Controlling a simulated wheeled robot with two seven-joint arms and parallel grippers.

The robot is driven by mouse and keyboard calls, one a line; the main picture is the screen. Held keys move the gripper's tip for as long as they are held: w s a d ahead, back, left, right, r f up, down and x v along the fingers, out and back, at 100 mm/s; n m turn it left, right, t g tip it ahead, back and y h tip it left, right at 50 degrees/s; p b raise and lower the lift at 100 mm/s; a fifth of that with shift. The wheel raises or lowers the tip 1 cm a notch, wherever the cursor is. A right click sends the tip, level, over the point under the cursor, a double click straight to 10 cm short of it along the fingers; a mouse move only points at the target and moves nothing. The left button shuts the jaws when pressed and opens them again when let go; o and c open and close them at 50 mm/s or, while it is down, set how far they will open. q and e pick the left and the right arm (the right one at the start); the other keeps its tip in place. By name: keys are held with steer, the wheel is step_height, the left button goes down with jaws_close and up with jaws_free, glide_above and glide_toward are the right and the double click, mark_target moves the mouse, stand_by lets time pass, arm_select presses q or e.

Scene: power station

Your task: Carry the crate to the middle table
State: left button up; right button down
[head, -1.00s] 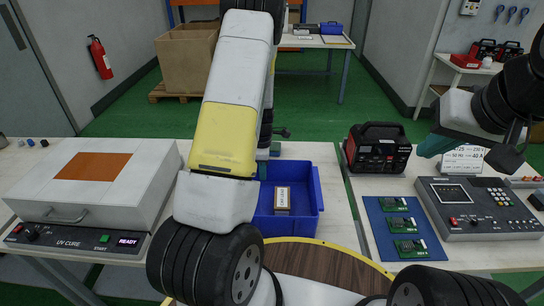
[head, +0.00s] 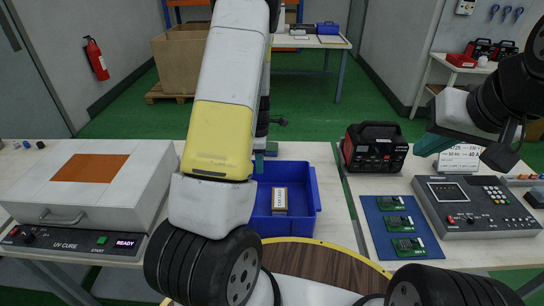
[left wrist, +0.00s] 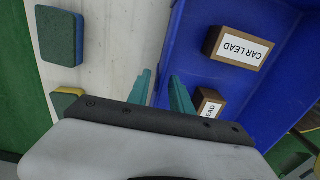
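The blue crate (head: 310,205) stands on the near table, partly hidden by my left arm. A brown box (head: 279,200) with a white label lies in it. In the left wrist view the crate (left wrist: 195,40) holds a box labelled CAR LEAD (left wrist: 238,50) and a second, partly hidden box (left wrist: 208,103). My left gripper (head: 259,164) is at the crate's far side. In the left wrist view its teal fingers (left wrist: 162,92) are apart, one on each side of the crate wall; contact is unclear. My right gripper (head: 432,142) is raised at the right, away from the crate; its fingers are unclear.
A UV cure unit (head: 95,190) is left of the crate. A black-red device (head: 375,148), a blue mat (head: 380,230) with green boards and a grey console (head: 475,210) are right. Sponge-like blocks (left wrist: 60,38) lie beside the crate. Another table (head: 315,42) stands behind, across green floor.

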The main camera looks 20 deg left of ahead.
arm_select(q)
step_height(320, 180, up, 7)
steer(key=shift+r, duration=0.15)
steer(key=s+d+r+m+t+h, duration=0.1)
steer(key=s+d+r+m, duration=0.3)
steer(key=r, duration=0.4)
steer(key=s+d+r+m+t+h, duration=0.1)
steer(key=s+d+r+m+t, duration=0.1)
steer(key=s+r+m, duration=0.5)
steer(key=s+d+r+m+t, duration=0.3)
steer(key=s+r+m, duration=0.6)
steer(key=s, duration=0.3)
steer(key=shift+d+m, duration=0.45)
steer(key=shift+m, duration=0.45)
steer(key=shift+r, duration=0.1)
